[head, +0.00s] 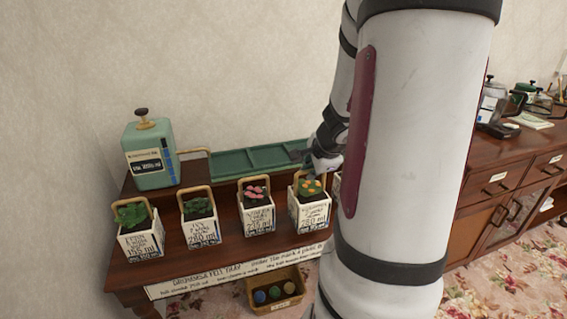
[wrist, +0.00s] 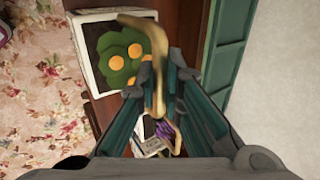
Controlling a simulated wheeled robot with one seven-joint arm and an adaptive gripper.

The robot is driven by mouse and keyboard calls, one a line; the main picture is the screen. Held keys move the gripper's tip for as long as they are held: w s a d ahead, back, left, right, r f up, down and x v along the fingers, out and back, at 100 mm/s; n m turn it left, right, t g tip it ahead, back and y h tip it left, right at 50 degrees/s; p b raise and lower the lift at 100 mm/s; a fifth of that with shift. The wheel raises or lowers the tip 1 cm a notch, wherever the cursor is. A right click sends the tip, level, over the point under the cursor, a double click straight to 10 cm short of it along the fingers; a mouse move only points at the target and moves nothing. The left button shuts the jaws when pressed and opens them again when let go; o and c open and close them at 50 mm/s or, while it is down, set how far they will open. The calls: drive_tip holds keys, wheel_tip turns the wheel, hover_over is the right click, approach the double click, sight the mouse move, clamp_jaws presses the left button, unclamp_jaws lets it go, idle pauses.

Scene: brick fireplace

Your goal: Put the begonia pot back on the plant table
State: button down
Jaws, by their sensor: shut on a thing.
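A square white pot with orange flowers (head: 310,209) stands upright in line with the front row on the plant table (head: 232,261). Its plant name is too small to read, so I cannot tell by label whether it is the begonia. My gripper (head: 312,160) is above and behind it, partly hidden by my arm. In the wrist view, my gripper (wrist: 160,95) is shut on the tan hoop handle of this pot (wrist: 92,72). I cannot tell whether its base touches the table. A pink-flowered pot (head: 257,212) stands just left of it.
Ivy (head: 201,226) and fern (head: 140,238) pots stand further left. A purple-flowered plant (wrist: 163,130) shows beyond my fingers. A basket (head: 274,293) sits below; a cabinet (head: 500,180) stands right.

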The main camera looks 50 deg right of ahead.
drive_tip(key=w+d+f, duration=0.4)
drive_tip(key=w+d, duration=0.1)
drive_tip(key=d, duration=0.1)
drive_tip(key=shift+d, duration=0.2)
idle(0.4)
drive_tip(key=shift+f, duration=0.2)
drive_tip(key=c, duration=1.7)
unclamp_jaws()
